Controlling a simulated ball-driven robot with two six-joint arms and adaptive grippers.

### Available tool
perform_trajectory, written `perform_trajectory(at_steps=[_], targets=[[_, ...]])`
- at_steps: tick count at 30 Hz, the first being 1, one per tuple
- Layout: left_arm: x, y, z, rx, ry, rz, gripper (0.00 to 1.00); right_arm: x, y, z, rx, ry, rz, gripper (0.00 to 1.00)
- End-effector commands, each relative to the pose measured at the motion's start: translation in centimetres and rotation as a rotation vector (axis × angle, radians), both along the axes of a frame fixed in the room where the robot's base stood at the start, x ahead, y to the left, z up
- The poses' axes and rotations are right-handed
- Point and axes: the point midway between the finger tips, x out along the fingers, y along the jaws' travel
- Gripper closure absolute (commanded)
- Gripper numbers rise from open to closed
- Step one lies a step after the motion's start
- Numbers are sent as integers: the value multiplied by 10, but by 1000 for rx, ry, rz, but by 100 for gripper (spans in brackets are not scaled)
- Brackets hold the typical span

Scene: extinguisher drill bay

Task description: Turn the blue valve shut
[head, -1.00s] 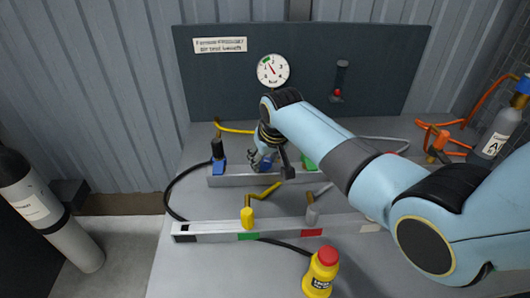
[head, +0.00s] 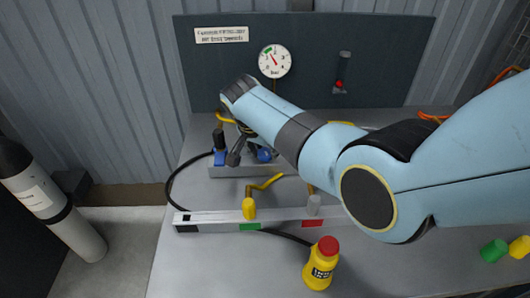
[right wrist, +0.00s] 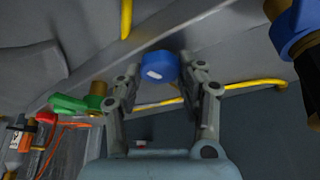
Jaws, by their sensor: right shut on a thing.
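The blue valve is a round blue knob with a white mark on its face (right wrist: 158,66). It sits between the two fingers of my right gripper (right wrist: 162,82) in the right wrist view, and the gripper is shut on it. In the head view the blue knob (head: 264,155) shows beside my right gripper (head: 248,157), partly covered by the fingers and wrist, above the rear rail. I cannot tell how far the valve is turned. My left gripper is not in view.
A blue fitting with a black top (head: 220,152) stands close left of the gripper. A green-handled valve (right wrist: 72,104) is on the other side. A front rail (head: 190,222) has yellow and grey levers. A gauge (head: 275,61) hangs behind; a yellow bottle (head: 321,264) stands in front.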

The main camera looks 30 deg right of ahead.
Motion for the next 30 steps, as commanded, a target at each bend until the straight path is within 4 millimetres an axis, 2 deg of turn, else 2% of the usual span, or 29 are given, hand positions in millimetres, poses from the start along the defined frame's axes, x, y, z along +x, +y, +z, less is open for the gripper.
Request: perform_trajectory(at_steps=[12, 29, 30], targets=[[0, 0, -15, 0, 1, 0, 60, 1, 1, -1, 2, 1, -199, 93], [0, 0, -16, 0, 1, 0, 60, 1, 1, 0, 2, 0, -231, 93], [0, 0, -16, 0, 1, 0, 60, 1, 1, 0, 2, 0, -231, 59]])
